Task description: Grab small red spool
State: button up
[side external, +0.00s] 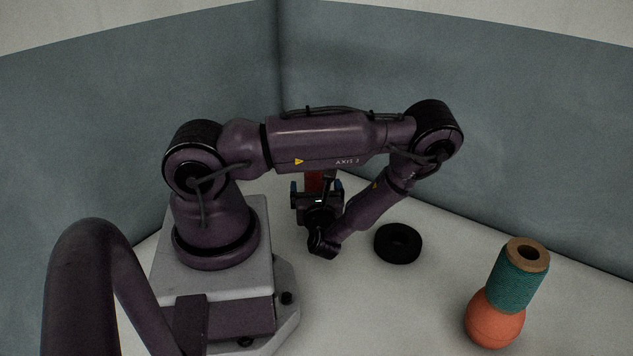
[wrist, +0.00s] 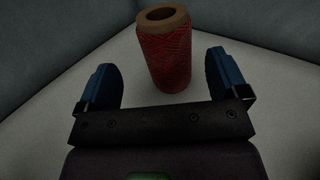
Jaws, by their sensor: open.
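A small red spool (wrist: 167,60) with a brown top rim stands upright on the pale surface in the wrist view, just beyond my gripper. My gripper (wrist: 165,75) has its two blue fingers spread wide, one to the left and one to the right of the spool, with clear gaps on both sides. In the side external view the red spool (side external: 319,181) shows only partly behind my gripper (side external: 316,190) and under my arm. The fingers do not appear to touch the spool.
Grey-blue walls (side external: 500,120) close off the back. The pale floor (side external: 390,310) in front is clear.

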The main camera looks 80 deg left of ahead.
aim_at(318, 179)
jog(key=shift+w+a+r, duration=0.15)
jog(key=shift+w+a, duration=0.05)
jog(key=shift+a, duration=0.8)
jog(key=shift+w+a+r, duration=0.15)
jog(key=shift+a, duration=0.85)
jog(key=shift+w+a+r, duration=0.15)
jog(key=shift+w+a, duration=0.05)
jog(key=shift+a, duration=0.8)
jog(key=c, duration=1.1)
